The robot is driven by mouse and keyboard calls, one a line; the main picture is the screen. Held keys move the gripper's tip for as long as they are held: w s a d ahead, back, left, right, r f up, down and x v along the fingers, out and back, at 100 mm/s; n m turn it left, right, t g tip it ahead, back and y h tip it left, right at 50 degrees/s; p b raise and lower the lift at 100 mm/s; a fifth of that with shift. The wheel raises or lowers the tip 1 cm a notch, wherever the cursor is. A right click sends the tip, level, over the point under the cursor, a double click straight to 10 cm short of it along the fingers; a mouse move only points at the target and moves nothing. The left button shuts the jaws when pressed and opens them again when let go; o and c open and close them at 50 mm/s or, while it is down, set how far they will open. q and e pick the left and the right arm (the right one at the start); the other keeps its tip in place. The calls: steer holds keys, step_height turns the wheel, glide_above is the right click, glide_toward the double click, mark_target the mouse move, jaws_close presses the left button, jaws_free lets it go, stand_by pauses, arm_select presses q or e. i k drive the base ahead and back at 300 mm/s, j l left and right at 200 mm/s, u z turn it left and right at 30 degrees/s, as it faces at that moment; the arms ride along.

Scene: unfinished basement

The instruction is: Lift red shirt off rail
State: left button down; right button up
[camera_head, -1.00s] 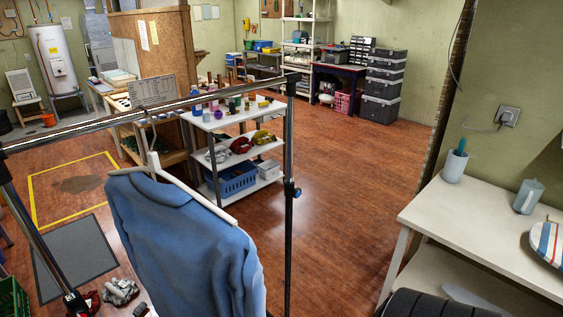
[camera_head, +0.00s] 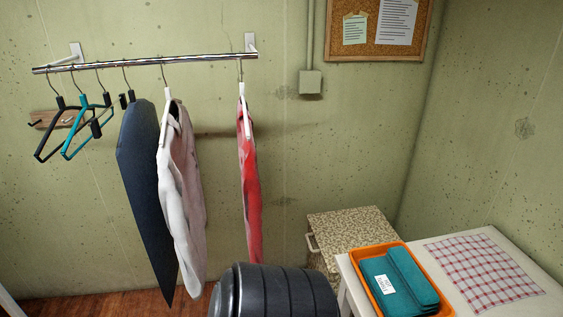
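The red shirt (camera_head: 249,185) hangs on a white hanger (camera_head: 244,110) near the right end of the wall-mounted metal rail (camera_head: 150,64). The shirt is seen nearly edge-on, and its lower end passes behind a black ribbed part of my own arm (camera_head: 275,292). A gap separates it from the pale pinkish shirt (camera_head: 181,195) to its left. Neither of my grippers shows in this view.
A dark blue garment (camera_head: 147,190) and empty black and teal hangers (camera_head: 84,125) hang further left. At the lower right, a white table (camera_head: 510,305) holds an orange tray (camera_head: 361,283) with teal folded cloth and a checked cloth (camera_head: 484,271). A speckled cabinet (camera_head: 350,228) stands by the wall.

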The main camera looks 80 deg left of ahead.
mark_target(251, 185)
steer(key=u, duration=0.5)
steer(key=k+j+u, duration=0.1)
steer(key=u, duration=0.35)
steer(key=j+u, duration=0.1)
steer(key=u, duration=0.4)
steer(key=j+u, duration=0.1)
steer(key=u, duration=0.4)
steer(key=j+u, duration=0.1)
steer(key=u, duration=0.35)
steer(key=j+u, duration=0.2)
steer(key=j, duration=0.2)
